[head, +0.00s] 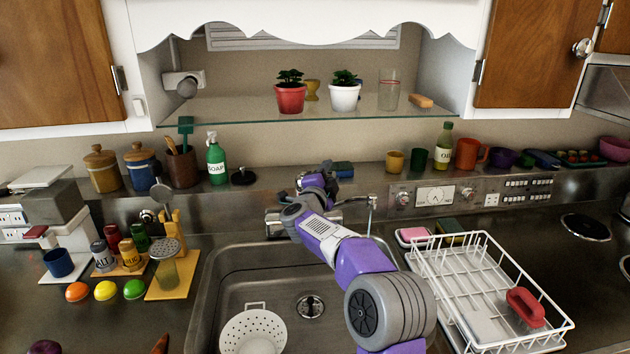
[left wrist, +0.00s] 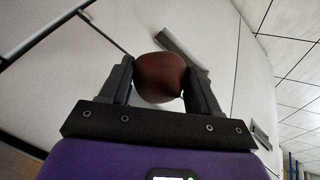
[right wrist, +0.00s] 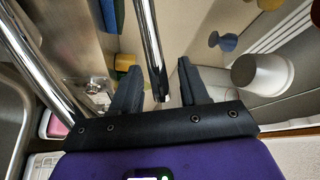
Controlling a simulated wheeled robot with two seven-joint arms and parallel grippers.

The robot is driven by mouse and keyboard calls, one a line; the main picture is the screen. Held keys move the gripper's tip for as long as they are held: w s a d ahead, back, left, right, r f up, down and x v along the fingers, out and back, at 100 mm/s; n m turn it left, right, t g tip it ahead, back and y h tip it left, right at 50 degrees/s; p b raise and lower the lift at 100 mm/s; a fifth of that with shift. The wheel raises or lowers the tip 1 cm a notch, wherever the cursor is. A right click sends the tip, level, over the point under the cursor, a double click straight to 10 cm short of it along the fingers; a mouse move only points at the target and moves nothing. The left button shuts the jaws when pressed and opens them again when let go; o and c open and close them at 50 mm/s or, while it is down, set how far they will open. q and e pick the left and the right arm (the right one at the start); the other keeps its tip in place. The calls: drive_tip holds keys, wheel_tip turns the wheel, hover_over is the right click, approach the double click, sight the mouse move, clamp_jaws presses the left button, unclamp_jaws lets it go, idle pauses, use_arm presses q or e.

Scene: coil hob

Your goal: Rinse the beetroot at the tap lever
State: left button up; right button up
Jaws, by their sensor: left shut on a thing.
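The beetroot (left wrist: 160,77) is a dark reddish-brown round thing in the left wrist view. My left gripper (left wrist: 160,85) is shut on it, with a finger on each side; neither shows in the head view. The chrome tap (head: 355,203) stands behind the sink, partly hidden by my right arm. My right gripper (head: 315,182) is at the tap. In the right wrist view it (right wrist: 160,85) is open, with a chrome bar (right wrist: 152,50) between its fingers and no clear contact. I cannot tell whether this bar is the lever or the spout.
The steel sink (head: 235,285) holds a white colander (head: 253,332). A white dish rack (head: 455,285) stands to its right, with a pink sponge (head: 412,235) behind. Jars, fruit and a blue mug (head: 59,262) crowd the left counter. A shelf (head: 350,106) with potted plants hangs above.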

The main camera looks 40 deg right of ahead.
drive_tip(key=v, duration=1.2)
drive_tip(key=shift+p, duration=0.45)
